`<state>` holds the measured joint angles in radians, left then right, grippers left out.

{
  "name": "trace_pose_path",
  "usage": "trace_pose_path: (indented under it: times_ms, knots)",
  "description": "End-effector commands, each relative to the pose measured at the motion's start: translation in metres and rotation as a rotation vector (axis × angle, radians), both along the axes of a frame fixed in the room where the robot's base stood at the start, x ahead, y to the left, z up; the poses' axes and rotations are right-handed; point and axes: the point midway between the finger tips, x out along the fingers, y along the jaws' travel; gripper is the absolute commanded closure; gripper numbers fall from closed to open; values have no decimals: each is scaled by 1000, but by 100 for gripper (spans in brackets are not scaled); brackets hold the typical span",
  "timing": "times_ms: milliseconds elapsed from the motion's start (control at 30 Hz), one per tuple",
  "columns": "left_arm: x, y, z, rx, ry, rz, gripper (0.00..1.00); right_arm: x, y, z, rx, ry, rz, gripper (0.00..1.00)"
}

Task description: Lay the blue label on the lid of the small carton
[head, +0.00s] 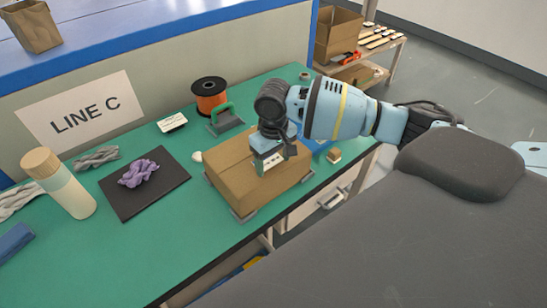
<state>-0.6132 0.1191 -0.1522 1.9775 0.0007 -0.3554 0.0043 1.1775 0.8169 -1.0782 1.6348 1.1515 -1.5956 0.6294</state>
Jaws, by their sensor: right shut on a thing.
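The closed brown carton (238,181) sits on the green bench, its lid facing up and its corners in grey holders. My right gripper (268,158) comes in from the right over the lid, pointing down. It is shut on a small flat piece, apparently the blue label, mostly hidden by the fingers. I cannot tell whether the piece touches the lid. My left gripper is not in view.
On the green bench (158,238) are a black mat (120,207) with purple cord, a bottle (62,187), an orange spool (209,96) and a green-handled tool (224,118). A blue item lies under my right forearm. A shelf with an open box (338,30) stands behind.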

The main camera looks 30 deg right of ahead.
Motion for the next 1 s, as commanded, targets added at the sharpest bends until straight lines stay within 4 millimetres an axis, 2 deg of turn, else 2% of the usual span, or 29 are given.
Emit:
trace_pose_path:
  times_ms: [433, 467, 633, 900, 1000]
  knots:
    - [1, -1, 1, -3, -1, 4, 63, 0, 0, -8, 0, 0, 1, 43]
    - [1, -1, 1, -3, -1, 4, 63, 0, 0, -8, 0, 0, 1, 29]
    - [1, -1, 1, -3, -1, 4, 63, 0, 0, -8, 0, 0, 1, 7]
    - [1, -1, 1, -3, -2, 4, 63, 0, 0, -8, 0, 0, 1, 5]
    - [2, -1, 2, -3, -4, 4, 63, 1, 0, 0, 0, -2, 0, 5]
